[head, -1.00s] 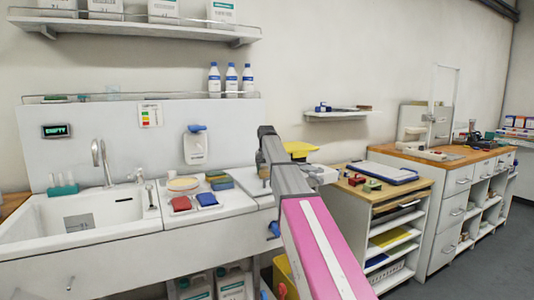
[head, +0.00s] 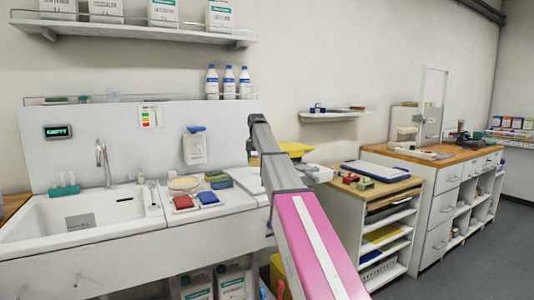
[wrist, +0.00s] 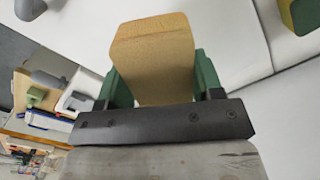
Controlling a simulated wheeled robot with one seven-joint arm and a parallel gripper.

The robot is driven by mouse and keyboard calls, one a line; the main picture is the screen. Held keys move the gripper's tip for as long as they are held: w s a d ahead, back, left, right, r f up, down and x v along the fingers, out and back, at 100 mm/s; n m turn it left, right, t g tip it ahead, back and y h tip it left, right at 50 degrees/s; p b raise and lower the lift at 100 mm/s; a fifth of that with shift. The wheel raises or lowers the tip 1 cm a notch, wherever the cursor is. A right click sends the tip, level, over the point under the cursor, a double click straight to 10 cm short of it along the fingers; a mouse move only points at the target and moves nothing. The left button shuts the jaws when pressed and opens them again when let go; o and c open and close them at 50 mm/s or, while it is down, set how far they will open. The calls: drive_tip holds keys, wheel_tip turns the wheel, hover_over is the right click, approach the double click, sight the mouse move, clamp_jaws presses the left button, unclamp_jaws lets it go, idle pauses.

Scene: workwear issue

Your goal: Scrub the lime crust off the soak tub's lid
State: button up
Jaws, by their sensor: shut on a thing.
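My gripper (wrist: 160,78) shows in the wrist view with its two green fingers on either side of a tan, sponge-like block (wrist: 153,45). It is shut on this block, whose far end sticks out beyond the fingers. A pale, smooth surface lies beyond the block; I cannot tell whether it is the soak tub's lid. No lime crust can be made out. In the head view my arm hides the gripper and the block. A pale flat panel (head: 246,180) shows partly behind my arm on the counter.
A yellow container (head: 297,148) is behind my arm. A wooden-topped shelf unit (head: 375,190) stands right.

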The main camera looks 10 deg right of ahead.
drive_tip(key=shift+r, duration=1.1)
